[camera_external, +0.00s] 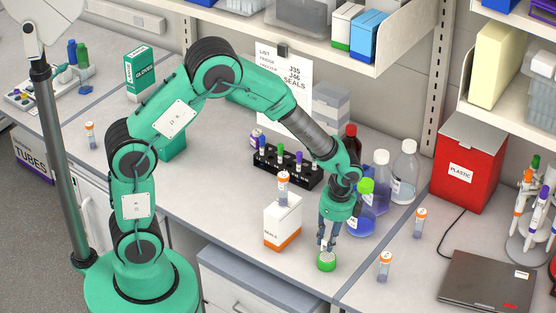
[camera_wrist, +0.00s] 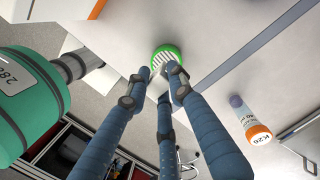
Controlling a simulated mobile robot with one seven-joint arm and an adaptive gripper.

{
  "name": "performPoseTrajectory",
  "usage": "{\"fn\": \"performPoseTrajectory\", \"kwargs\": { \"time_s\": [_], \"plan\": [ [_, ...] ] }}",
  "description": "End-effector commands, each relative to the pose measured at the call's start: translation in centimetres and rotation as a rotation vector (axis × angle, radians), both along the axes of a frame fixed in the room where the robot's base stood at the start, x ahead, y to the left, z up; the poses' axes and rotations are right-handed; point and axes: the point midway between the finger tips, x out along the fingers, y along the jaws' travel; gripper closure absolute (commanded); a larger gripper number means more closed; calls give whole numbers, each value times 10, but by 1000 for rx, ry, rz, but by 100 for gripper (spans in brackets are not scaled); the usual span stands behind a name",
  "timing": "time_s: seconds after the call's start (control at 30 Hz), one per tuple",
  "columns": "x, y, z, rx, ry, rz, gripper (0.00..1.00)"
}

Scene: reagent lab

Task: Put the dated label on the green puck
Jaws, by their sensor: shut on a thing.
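The green puck (camera_external: 326,264) is near the front edge of the counter, directly below my gripper (camera_external: 327,247). In the wrist view the puck (camera_wrist: 163,47) shows as a green rim beyond my fingertips. A small white piece with dark stripes (camera_wrist: 160,64), which looks like the label, lies against the puck's top face between my fingers. My gripper is shut on this white piece; the fingers partly hide it. I cannot read a date on it, nor tell whether it is stuck to the puck.
A white and orange seals box (camera_external: 282,222) with a vial (camera_external: 284,189) on top stands left of my gripper. Bottles (camera_external: 382,178) and a black tube rack (camera_external: 287,166) stand behind. Orange-capped vials (camera_external: 385,266) stand to the right. A laptop (camera_external: 487,284) lies farther right.

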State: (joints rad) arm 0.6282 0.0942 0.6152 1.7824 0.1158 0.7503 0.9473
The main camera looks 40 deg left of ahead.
Motion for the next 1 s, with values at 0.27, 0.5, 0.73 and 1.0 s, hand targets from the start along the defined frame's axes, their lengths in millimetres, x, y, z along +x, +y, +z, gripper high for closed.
{"fn": "performPoseTrajectory", "kwargs": {
  "time_s": [0.27,0.5,0.73,1.0],
  "plan": [
    [4,-3,0,0,0,0,88],
    [4,-3,-4,0,1,0,88],
    [4,-2,-28,1,2,1,88],
    [4,-3,-36,0,0,1,88]
  ]
}}
